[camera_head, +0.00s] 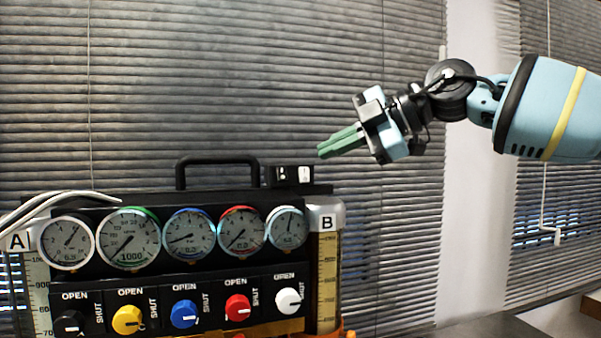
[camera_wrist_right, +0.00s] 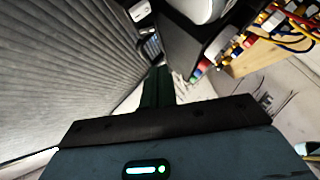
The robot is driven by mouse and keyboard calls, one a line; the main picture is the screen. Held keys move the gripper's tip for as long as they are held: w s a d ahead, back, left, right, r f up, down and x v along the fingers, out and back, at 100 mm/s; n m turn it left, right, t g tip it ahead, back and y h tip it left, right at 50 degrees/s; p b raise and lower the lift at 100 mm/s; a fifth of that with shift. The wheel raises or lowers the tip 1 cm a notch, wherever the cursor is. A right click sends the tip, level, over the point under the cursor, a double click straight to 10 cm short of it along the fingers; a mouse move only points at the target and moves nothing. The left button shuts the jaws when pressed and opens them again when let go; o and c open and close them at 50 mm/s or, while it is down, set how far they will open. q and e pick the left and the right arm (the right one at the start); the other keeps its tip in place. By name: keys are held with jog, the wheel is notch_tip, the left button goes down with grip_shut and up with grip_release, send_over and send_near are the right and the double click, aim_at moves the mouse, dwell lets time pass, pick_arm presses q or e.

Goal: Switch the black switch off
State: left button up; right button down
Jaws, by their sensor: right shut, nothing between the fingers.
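A small black switch box (camera_head: 281,176) with a white face on its right part sits on top of the gauge rig, at its right end. Its on or off position is too small to read. A black knob (camera_head: 68,323) is at the lower left of the rig, partly cut off by the frame edge. My right gripper (camera_head: 321,151) has green fingers that are closed together and empty. It is above and to the right of the switch box, apart from it, pointing left and slightly down. In the right wrist view its dark fingers (camera_wrist_right: 158,85) point toward the rig. My left gripper is out of view.
White cables (camera_head: 60,205) cross the left end. Window blinds (camera_head: 250,70) stand behind. Space right of the rig is free.

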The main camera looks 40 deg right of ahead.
aim_at(282, 180)
jog(key=x, duration=0.5)
jog(key=shift+f, duration=0.1)
jog(key=w, duration=0.1)
jog(key=w+d+f, duration=0.1)
jog(key=shift+w+f, duration=0.25)
jog(key=shift+f, duration=0.05)
jog(key=shift+w+d+f, duration=0.15)
jog(key=shift+w+f, duration=0.25)
jog(key=shift+w, duration=0.05)
